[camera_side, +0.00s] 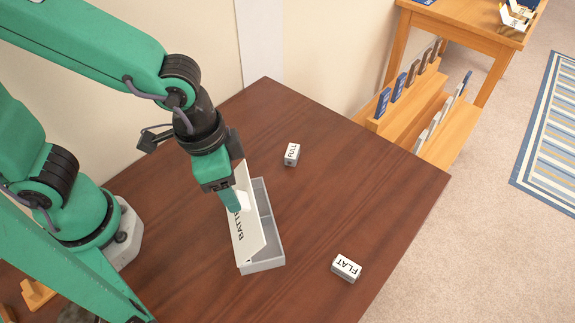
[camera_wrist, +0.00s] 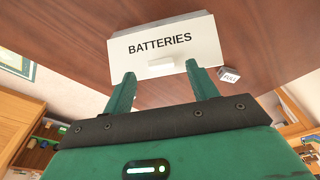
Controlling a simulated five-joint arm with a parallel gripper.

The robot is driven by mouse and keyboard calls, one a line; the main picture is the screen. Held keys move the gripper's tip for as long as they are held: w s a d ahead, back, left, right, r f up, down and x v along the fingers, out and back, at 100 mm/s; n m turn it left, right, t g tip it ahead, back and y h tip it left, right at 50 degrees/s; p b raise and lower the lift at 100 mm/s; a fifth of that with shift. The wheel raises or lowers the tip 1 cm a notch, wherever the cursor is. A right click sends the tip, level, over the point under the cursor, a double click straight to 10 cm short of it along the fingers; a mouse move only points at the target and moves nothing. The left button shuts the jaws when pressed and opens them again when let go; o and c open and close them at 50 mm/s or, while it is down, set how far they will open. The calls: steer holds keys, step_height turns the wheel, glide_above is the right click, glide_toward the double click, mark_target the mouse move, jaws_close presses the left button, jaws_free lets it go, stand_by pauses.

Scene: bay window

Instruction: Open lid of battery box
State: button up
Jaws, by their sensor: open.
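The battery box (camera_side: 263,266) is grey and sits on the brown table. Its white lid (camera_side: 250,232), lettered BATTERIES, is tilted up, and part of the grey interior with a divider shows behind it. In the wrist view the lid (camera_wrist: 195,50) faces me, with a white handle (camera_wrist: 160,66) at its lower middle. My gripper (camera_side: 235,203) is at the lid's lettered face. In the wrist view my gripper (camera_wrist: 161,80) is open, its green fingers spread on either side of the handle. Whether either finger touches the lid cannot be told.
A small block marked FULL (camera_side: 291,154) stands behind the box, and one marked FLAT (camera_side: 346,267) lies to its right. The table (camera_side: 350,185) is clear between them. A wooden rack (camera_side: 420,100) stands beyond the table edge.

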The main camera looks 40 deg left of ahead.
steer(key=shift+s+a+r, duration=0.15)
steer(key=shift+r, duration=0.9)
steer(key=shift+s+a+r, duration=0.1)
steer(key=shift+r, duration=0.9)
steer(key=shift+c, duration=0.2)
steer(key=shift+d, duration=0.1)
steer(key=c, duration=0.7)
steer(key=shift+w+d, duration=0.1)
steer(key=shift+w, duration=0.1)
steer(key=c, duration=0.4)
steer(key=shift+w+d+r, duration=0.1)
steer(key=shift+w+d, duration=0.1)
steer(key=shift+w, duration=0.05)
jaws_close()
steer(key=w+d+f+g+y, duration=0.2)
steer(key=w+d+g+y, duration=0.2)
steer(key=w+d, duration=0.3)
steer(key=shift+w+f+g, duration=0.15)
steer(key=shift+w+g, duration=0.15)
steer(key=shift+w, duration=1.15)
